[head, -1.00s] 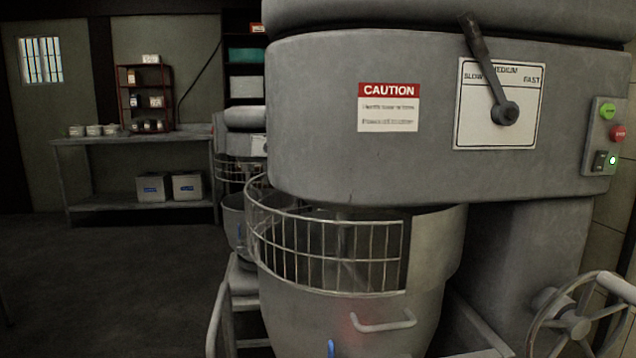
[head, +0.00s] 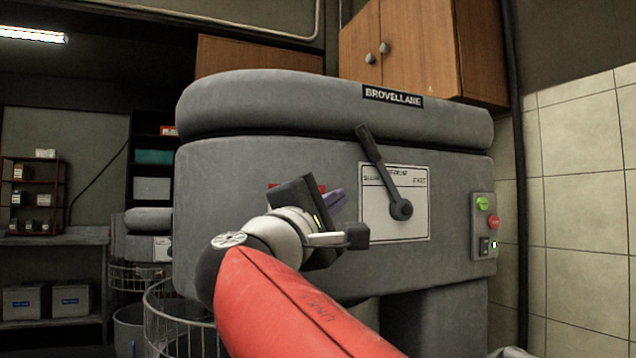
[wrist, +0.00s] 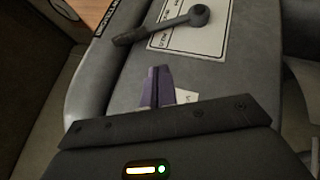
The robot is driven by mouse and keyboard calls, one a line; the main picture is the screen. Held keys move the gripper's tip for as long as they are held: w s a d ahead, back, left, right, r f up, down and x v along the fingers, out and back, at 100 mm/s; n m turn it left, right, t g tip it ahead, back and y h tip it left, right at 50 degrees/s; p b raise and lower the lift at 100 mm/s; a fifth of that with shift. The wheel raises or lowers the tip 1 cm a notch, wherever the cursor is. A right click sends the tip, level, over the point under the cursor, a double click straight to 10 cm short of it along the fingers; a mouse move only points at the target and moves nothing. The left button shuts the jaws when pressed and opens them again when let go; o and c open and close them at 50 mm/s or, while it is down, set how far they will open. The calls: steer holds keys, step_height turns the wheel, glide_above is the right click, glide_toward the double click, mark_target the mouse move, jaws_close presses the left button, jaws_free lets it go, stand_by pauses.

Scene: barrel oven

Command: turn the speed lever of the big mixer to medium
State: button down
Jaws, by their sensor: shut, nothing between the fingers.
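The big mixer (head: 300,160) fills the middle of the head view. Its dark speed lever (head: 384,175) pivots on a white label plate (head: 413,222) and leans up and to the left, its tip over the slow side. The lever also shows in the wrist view (wrist: 160,28), lying across the top of the plate (wrist: 208,42). My gripper (head: 337,198) is left of the lever in the head view, apart from it. Its purple fingers (wrist: 157,87) are closed together and empty, pointing toward the mixer's front. My gripper hides most of the red caution sign (head: 322,187).
A control box (head: 484,226) with green and red buttons is on the mixer's right. A wire bowl guard (head: 178,322) is below left. Wooden cabinets (head: 405,45) hang above. A smaller mixer (head: 140,235) and shelves are at the left. Space left of the mixer head looks open.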

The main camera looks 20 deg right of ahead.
mark_target(363, 144)
steer(key=shift+t+h, duration=0.3)
steer(key=shift+h, duration=0.4)
steer(key=w+d+r+p, duration=0.1)
steer(key=d+r, duration=0.1)
steer(key=w+d+r, duration=0.2)
steer(key=r, duration=0.1)
steer(key=w+d+r+p, duration=0.1)
steer(key=w+d+r, duration=0.1)
steer(key=r, duration=0.1)
steer(key=shift+p, duration=0.35)
steer(key=shift+d+r, duration=0.7)
steer(key=shift+r, duration=0.05)
